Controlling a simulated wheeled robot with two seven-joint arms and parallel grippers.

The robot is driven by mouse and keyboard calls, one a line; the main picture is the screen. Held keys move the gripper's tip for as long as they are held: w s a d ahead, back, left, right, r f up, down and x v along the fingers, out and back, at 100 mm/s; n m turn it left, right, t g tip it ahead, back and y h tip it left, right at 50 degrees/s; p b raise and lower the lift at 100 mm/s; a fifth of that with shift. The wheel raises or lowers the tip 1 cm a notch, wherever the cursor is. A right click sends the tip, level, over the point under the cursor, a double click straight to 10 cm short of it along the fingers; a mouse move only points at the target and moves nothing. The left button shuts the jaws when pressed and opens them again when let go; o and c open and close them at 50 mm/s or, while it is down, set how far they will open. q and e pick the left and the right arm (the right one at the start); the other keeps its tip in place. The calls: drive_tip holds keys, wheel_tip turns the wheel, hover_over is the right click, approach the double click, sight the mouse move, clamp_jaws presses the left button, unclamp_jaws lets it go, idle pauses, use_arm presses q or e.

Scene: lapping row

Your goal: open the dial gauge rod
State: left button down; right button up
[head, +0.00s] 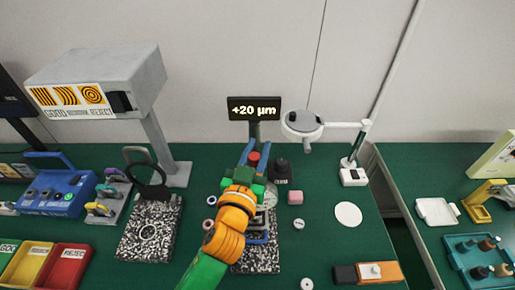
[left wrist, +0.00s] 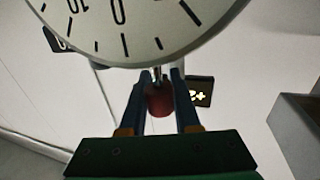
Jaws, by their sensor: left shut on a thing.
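The dial gauge (left wrist: 125,22) fills the top of the left wrist view, its white face upside down. Below it, its rod ends in a red knob (left wrist: 160,98). My left gripper (left wrist: 158,88) has its blue fingers on either side of this knob and rod, shut on it. In the head view my left gripper (head: 250,152) is over the speckled granite base (head: 262,260), with the red knob (head: 253,159) between its fingers. My orange and green arm hides much of the gauge and its stand. My right gripper is not in view.
A display (head: 254,109) behind reads +20 µm. A lamp magnifier (head: 302,124) stands to its right. A second speckled plate (head: 150,228) lies left.

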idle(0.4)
use_arm(q)
wheel_tip(320, 180, up, 3)
drive_tip(key=p, duration=0.2)
drive_tip(key=shift+r+p, duration=0.1)
drive_tip(key=shift+p, duration=0.3)
drive_tip(key=c, duration=0.6)
unclamp_jaws()
drive_tip(key=shift+w, duration=0.1)
drive_tip(key=b+v, duration=0.2)
drive_tip(key=v, duration=0.5)
